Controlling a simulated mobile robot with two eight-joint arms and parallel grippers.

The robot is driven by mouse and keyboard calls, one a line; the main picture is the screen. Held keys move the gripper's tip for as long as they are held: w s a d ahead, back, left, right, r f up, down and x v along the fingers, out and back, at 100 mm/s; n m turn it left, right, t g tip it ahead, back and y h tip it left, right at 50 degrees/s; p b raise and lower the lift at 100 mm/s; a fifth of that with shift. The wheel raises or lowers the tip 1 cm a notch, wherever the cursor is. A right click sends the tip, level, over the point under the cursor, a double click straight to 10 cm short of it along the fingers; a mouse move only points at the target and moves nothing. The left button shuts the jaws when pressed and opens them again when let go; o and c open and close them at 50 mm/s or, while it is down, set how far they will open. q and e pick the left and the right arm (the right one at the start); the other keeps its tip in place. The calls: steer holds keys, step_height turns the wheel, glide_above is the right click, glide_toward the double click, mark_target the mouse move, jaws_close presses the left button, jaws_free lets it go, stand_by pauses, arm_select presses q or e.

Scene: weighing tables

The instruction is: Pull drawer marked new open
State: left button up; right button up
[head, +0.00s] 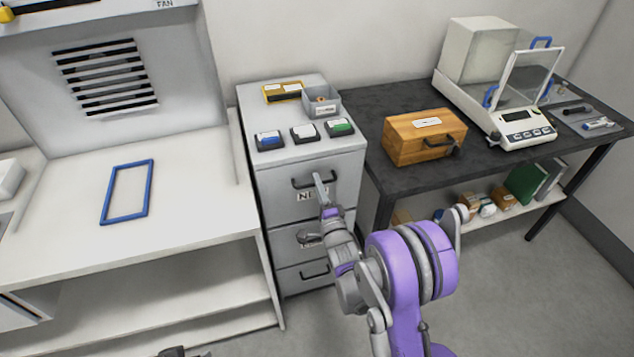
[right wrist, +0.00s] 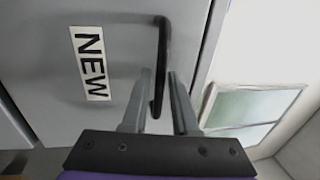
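The drawer marked NEW (head: 290,195) is the top drawer of a grey cabinet. Its front looks flush with the cabinet, so it appears shut. It also shows close up in the right wrist view (right wrist: 55,60). Its dark bar handle (head: 301,183) runs up and down in the right wrist view (right wrist: 160,65). My right gripper (head: 320,180) is at the handle. In the right wrist view its two fingers (right wrist: 158,76) lie one on each side of the bar, with small gaps visible, so it looks open around the handle.
Several coloured trays, including a green-labelled one (head: 339,127), and a grey bin (head: 321,103) sit on the cabinet top. Lower drawers (head: 300,275) are below. A dark table (head: 385,180) with a wooden box (head: 410,145) stands right. A white bench (head: 190,205) stands left.

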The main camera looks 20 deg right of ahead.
steer(key=shift+w, duration=0.25)
jaws_close()
stand_by(1.4)
